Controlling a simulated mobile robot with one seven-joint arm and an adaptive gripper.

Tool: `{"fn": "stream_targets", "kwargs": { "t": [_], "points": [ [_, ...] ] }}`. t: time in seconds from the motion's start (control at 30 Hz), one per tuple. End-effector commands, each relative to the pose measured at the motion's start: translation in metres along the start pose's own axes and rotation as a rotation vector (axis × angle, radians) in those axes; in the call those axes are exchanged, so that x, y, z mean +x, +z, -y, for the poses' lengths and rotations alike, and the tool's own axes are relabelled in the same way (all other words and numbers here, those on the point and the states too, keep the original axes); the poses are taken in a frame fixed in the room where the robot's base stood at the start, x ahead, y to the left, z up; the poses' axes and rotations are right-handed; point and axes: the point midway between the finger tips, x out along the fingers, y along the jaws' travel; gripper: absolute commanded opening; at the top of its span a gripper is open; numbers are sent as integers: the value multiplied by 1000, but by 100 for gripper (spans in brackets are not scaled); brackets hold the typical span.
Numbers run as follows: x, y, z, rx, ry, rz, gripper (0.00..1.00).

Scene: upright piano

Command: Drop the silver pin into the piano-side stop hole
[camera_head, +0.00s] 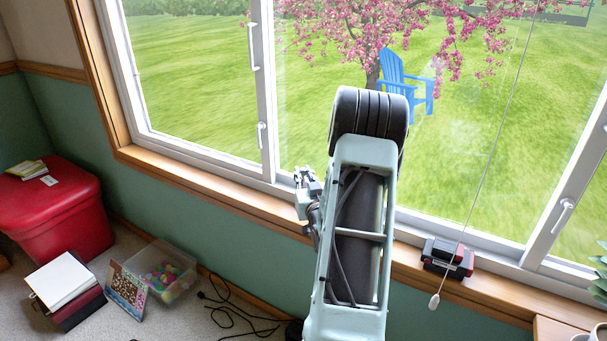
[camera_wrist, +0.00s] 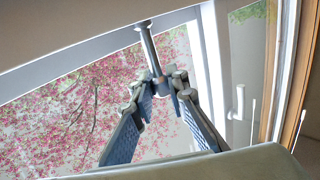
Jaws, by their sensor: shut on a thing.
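My gripper (camera_wrist: 160,86) is shut on the silver pin (camera_wrist: 149,48) in the wrist view. I cannot tell whether that end touches the frame. In the head view my gripper (camera_head: 306,184) shows beside my pale arm, in front of the window's lower frame; the pin is too small to make out there. I cannot make out the stop hole in either view, nor any piano.
The wooden sill (camera_head: 208,187) runs under the sliding window, with a black and red box (camera_head: 447,259) on it. A pull cord (camera_head: 494,145) hangs at the right. A red bin (camera_head: 52,210), a clear tub of balls (camera_head: 160,272) and a dark cable (camera_head: 237,312) are on the floor.

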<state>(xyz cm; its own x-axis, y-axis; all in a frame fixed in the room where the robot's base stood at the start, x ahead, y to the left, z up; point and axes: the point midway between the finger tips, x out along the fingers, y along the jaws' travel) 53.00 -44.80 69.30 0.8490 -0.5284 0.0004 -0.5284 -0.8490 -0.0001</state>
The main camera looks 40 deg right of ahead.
Motion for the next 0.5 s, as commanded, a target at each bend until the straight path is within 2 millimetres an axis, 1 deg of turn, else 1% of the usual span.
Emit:
{"fn": "stream_targets", "kwargs": {
  "t": [0.5],
  "points": [
    [0, 8, 0, 0, 0, 1, 0]
  ]
}}
